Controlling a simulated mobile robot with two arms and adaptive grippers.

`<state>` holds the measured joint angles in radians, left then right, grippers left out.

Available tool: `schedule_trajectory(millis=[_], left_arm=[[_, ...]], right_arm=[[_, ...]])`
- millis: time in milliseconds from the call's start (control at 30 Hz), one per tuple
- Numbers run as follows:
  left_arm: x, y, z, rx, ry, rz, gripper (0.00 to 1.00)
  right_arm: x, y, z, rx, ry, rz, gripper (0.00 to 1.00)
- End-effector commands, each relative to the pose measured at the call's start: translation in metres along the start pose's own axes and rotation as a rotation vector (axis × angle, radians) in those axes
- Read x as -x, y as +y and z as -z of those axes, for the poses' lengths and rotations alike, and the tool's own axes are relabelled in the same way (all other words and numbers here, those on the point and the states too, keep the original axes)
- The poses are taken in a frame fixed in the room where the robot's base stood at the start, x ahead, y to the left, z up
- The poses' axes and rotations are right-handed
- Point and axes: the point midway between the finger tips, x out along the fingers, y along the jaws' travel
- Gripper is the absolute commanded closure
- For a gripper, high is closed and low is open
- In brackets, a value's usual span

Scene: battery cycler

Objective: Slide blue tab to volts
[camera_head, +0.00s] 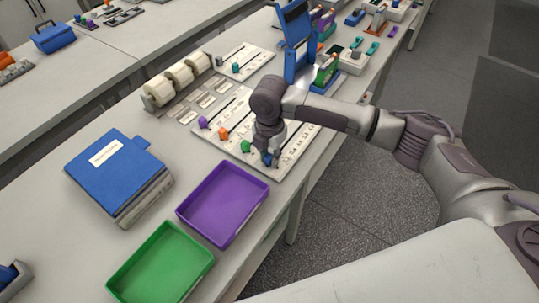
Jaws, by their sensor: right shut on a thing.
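The white slider board (213,133) lies on the bench with several dark slots and printed labels beside them, too small to read. A purple tab (203,122), an orange tab (223,133) and a green tab (246,146) sit in a row across it. The blue tab (268,159) is at the near right end of that row. My right gripper (269,154) points down over the board and is shut on the blue tab, which it partly hides. My right arm covers part of the board's far side. My left gripper is not in view.
A purple tray (181,211) and a green tray (113,287) stand near the board. A blue binder (93,180) lies at left. White rolls (178,75) and an upright blue device (296,45) stand beyond the board. The bench edge runs close by on the right.

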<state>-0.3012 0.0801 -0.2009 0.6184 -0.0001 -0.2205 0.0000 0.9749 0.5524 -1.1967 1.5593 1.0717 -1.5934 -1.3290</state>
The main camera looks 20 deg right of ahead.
Motion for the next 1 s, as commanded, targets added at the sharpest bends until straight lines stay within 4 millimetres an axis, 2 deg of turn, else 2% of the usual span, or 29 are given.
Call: schedule_trajectory(millis=[67,167,400,500,633,900,933,1000], left_arm=[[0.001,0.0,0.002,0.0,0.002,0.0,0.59],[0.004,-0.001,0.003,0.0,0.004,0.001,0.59],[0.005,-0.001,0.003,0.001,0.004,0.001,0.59],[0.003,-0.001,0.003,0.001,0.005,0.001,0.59],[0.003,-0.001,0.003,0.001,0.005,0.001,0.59],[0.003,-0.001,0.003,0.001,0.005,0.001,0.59],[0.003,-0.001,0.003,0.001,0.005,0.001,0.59],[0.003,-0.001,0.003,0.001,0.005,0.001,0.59]], right_arm=[[0.001,0.0,-0.005,-0.003,-0.001,0.001,1.0],[0.001,0.0,-0.022,-0.008,-0.002,0.003,1.0],[0.0,0.0,-0.083,-0.01,-0.002,0.0,1.0],[0.0,0.0,-0.1,-0.007,-0.002,0.0,1.0],[0.0,0.0,-0.109,-0.003,0.0,0.001,1.0],[0.0,0.0,-0.108,-0.001,0.0,0.001,1.0],[0.0,0.0,-0.108,-0.001,0.0,0.001,0.74],[0.0,0.0,-0.108,-0.001,0.0,0.001,0.62]])
